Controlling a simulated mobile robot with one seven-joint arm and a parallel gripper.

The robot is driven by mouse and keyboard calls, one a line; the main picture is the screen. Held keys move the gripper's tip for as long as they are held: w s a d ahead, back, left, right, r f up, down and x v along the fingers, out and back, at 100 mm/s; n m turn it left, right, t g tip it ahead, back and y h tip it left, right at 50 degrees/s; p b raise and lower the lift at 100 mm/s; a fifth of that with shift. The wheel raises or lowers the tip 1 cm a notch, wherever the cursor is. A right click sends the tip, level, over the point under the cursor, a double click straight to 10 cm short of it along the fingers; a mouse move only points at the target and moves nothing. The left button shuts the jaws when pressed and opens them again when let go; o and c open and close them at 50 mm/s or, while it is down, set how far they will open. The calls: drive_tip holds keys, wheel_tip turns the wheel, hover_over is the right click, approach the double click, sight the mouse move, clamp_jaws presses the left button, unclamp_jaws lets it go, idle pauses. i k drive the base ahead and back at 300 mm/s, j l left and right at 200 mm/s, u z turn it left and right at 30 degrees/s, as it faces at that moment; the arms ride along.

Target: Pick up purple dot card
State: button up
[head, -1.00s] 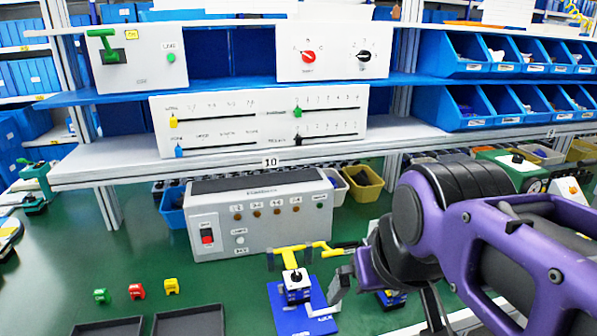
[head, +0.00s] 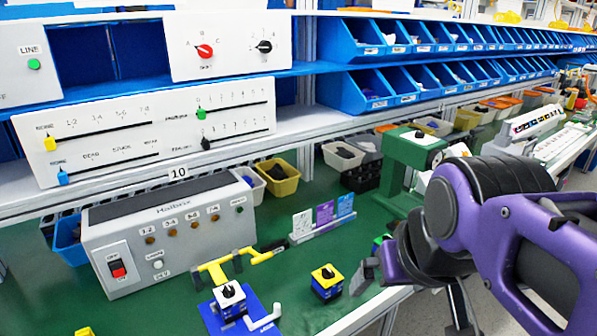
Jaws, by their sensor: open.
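A purple card (head: 324,212) stands upright in the head view, between a whitish card (head: 302,223) and a blue card (head: 345,204). All three sit in a low grey holder (head: 322,231) on the green bench. The marks on the purple card are too small to read. My gripper (head: 415,303) is open and empty, in front of and to the right of the holder, apart from the cards. Its fingers are partly cut off at the lower edge.
A grey control box (head: 170,235) stands left of the holder. A yellow-handled fixture on a blue base (head: 240,315) and a blue-yellow block (head: 326,283) are in front. A green machine (head: 408,165) stands behind right. Shelf panels and blue bins are above.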

sight(323, 211)
drive_tip(key=u, duration=0.45)
drive_tip(key=i+l+u, duration=0.15)
drive_tip(key=l, duration=0.5)
drive_tip(key=l+u, duration=0.2)
drive_tip(key=l, duration=0.4)
